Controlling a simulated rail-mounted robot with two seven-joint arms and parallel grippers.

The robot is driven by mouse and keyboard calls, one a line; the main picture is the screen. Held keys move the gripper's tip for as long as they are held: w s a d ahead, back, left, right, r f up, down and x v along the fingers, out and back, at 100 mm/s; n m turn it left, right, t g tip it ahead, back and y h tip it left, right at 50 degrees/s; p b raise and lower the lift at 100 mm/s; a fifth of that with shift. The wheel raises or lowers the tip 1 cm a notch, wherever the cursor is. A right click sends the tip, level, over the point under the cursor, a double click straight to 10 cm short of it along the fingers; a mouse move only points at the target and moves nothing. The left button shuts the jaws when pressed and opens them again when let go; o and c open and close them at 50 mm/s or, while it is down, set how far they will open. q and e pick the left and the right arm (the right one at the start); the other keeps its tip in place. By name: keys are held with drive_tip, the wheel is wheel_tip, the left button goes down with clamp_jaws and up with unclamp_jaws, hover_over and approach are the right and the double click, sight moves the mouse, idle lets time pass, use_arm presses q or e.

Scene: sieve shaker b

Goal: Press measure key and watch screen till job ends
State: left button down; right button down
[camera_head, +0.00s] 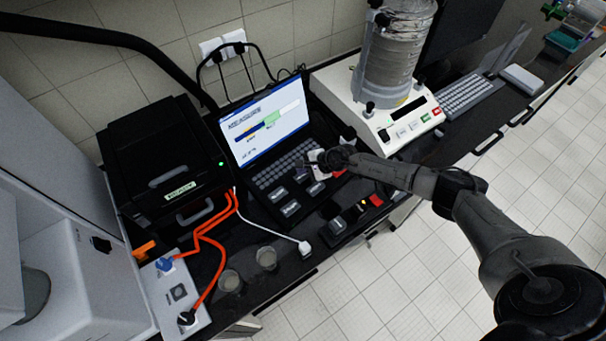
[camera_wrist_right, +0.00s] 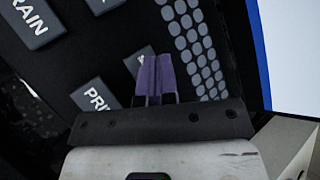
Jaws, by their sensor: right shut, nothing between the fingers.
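The screen (camera_head: 265,125) of a black laptop-like unit is lit, with a blue header, a text line and coloured bars; its text is too small to read. Below it are a keyboard (camera_head: 280,170) and several large grey keys (camera_head: 290,208). My right gripper (camera_head: 301,171) is over the keys. In the right wrist view its purple fingers (camera_wrist_right: 156,78) are shut and empty, over or at a large grey key (camera_wrist_right: 138,58) whose label is hidden. I cannot tell whether they touch it. Keys reading "RAIN" (camera_wrist_right: 37,22) and "PRI" (camera_wrist_right: 97,97) are nearby. My left gripper is not in view.
A sieve shaker (camera_head: 392,60) on a white base stands right of the unit. A black box (camera_head: 165,165) with a green light is at left. Orange cables (camera_head: 213,235) and two small cups (camera_head: 266,257) are in front. Another keyboard (camera_head: 467,97) lies at right.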

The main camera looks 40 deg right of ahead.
sight(303, 176)
drive_tip(key=shift+r+p, duration=2.05)
drive_tip(key=shift+r, duration=0.5)
